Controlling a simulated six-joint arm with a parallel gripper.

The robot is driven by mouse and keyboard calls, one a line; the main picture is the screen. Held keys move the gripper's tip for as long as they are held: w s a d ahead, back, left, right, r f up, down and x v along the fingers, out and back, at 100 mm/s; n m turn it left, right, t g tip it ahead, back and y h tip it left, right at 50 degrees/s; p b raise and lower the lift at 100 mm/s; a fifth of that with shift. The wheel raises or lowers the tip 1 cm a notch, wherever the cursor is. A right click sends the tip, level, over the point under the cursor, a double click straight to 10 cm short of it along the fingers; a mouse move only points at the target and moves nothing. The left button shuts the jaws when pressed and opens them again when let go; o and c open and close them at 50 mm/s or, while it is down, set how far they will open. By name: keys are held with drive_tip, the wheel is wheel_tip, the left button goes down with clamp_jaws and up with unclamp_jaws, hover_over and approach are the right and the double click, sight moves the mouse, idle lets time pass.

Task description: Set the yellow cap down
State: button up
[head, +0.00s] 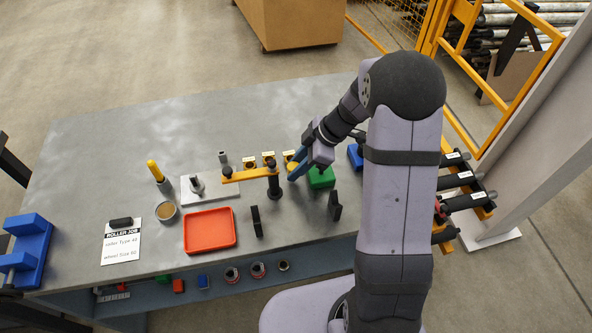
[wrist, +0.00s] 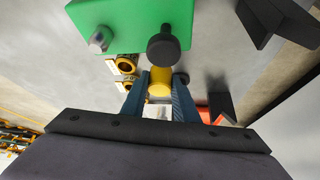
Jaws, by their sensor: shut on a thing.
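The yellow cap (wrist: 159,82) is a small rounded yellow piece between the two blue fingers of my gripper (wrist: 159,92) in the wrist view. My gripper is shut on it. In the head view, my gripper (head: 294,170) is over the table, left of and close to a green block (head: 321,179). I cannot make out the held cap there. The green block (wrist: 130,22) shows at the top of the wrist view, with a black knob (wrist: 163,48) just above the cap in the picture.
A black post (head: 274,187) with an orange arm (head: 247,174) stands left of my gripper. Small yellow-and-black holders (head: 268,159) line up behind it. A red tray (head: 210,212) and black uprights (head: 257,221) are nearer the front. The table's back left (head: 120,135) is clear.

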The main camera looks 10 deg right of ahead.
wheel_tip(320, 180, down, 3)
drive_tip(key=shift+r, duration=0.2)
drive_tip(key=shift+f, duration=0.25)
drive_tip(key=o, duration=1.1)
drive_tip(key=shift+r, duration=0.2)
drive_tip(key=shift+r, duration=0.15)
drive_tip(key=shift+d+r, duration=0.3)
drive_tip(key=b+v, duration=0.3)
drive_tip(key=v, duration=0.8)
